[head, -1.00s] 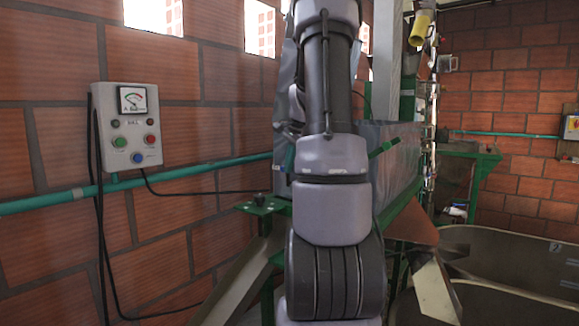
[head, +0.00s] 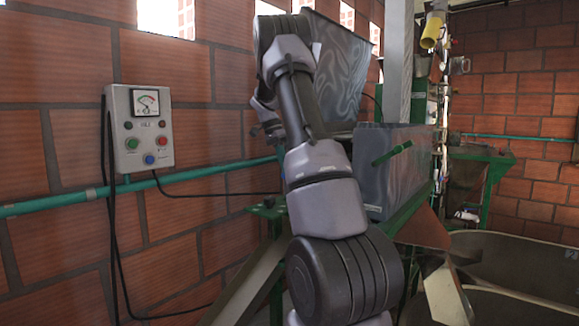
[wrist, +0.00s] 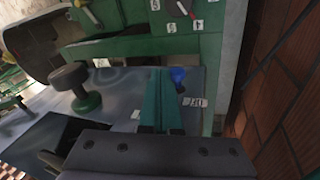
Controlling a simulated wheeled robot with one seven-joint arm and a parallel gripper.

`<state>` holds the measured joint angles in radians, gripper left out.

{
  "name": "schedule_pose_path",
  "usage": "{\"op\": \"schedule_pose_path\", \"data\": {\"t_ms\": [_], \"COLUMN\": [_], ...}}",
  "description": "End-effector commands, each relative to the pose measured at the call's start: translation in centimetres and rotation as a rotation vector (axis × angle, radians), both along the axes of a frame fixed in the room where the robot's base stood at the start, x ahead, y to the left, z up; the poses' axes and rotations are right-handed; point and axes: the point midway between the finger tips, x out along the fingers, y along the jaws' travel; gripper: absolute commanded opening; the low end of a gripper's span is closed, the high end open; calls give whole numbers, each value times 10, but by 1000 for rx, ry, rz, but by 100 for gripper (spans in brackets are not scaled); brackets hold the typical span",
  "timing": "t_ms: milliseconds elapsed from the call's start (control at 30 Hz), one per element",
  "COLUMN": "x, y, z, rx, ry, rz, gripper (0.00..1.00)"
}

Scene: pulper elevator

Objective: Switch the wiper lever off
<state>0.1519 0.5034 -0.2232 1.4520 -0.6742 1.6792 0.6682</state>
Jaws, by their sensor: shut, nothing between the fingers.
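I cannot tell for sure which part is the wiper lever. A green handle (head: 392,153) sticks out from the side of the grey metal box in the head view. In the head view my gripper is hidden behind my arm.
A control box (head: 140,128) with a gauge and several buttons hangs on the brick wall at left. A dark knob on a green base (wrist: 88,102) stands left of my fingers. A large tank (head: 520,262) is at lower right. A brick wall (wrist: 285,110) lies at right in the wrist view.

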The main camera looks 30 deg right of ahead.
Motion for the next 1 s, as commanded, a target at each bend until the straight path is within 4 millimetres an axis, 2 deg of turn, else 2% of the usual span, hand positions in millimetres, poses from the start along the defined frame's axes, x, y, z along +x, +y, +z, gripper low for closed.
{"op": "schedule_pose_path", "data": {"t_ms": [433,1000], "x": [13,16], "y": [4,7], "z": [-6,-8], "rx": [3,5], "ry": [-6,-8], "rz": [0,6], "gripper": [0,0]}}
